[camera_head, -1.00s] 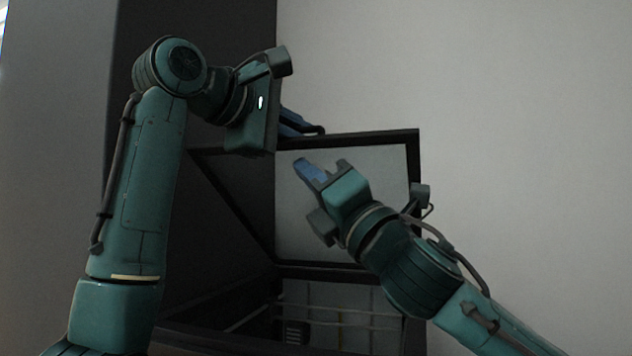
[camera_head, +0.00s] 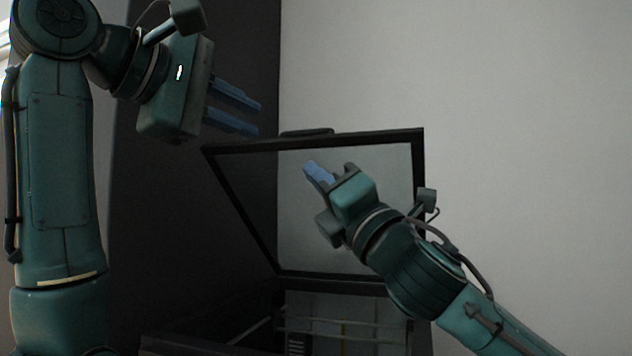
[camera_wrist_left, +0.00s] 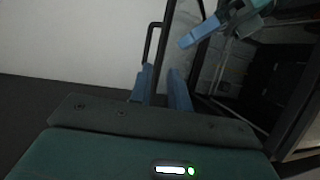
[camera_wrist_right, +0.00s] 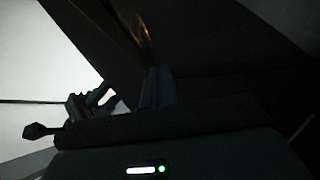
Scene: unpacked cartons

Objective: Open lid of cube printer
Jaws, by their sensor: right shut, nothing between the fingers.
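The lid of the cube printer is a dark-framed pane (camera_head: 419,165) standing raised and tilted, in the head view's middle. Its black handle (camera_head: 307,132) is on the top edge; the handle also shows in the left wrist view (camera_wrist_left: 149,45). The printer body (camera_head: 345,325) is below, with its inside partly visible.
A dark wall or panel (camera_head: 195,215) stands behind and left of the lid. A pale wall (camera_head: 530,130) fills the right. The space above the lid looks free. The right wrist view is very dark.

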